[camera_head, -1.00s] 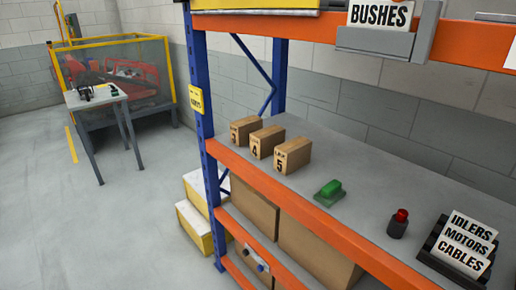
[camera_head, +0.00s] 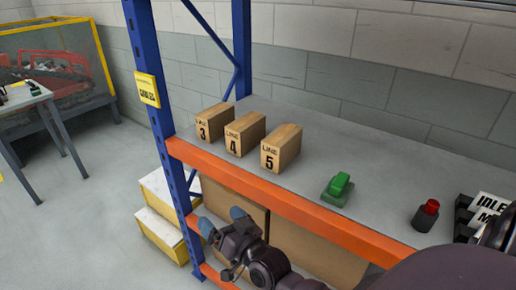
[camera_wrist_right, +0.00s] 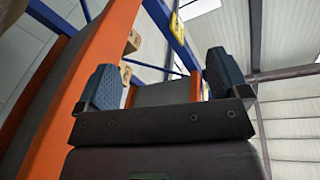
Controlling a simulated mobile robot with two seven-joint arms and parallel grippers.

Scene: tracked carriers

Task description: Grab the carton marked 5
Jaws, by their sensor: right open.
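The carton marked 5 (camera_head: 282,148) is a small brown box standing upright on the grey shelf (camera_head: 345,150). It is the rightmost of a row of three, beside the cartons marked 4 (camera_head: 245,133) and 3 (camera_head: 214,122). My right gripper (camera_head: 222,221) is open and empty, in front of the orange shelf beam and below the cartons in the picture. Its two blue-grey fingers (camera_wrist_right: 163,80) stand apart in the right wrist view. Parts of brown boxes show past the left finger there, with no readable number. My left gripper is not in view.
The orange beam (camera_head: 300,206) edges the shelf front, with a blue upright (camera_head: 152,80) to the left. A green device (camera_head: 339,188) and a red-topped button (camera_head: 427,215) stand right of the cartons. Large brown boxes (camera_head: 310,247) sit beneath.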

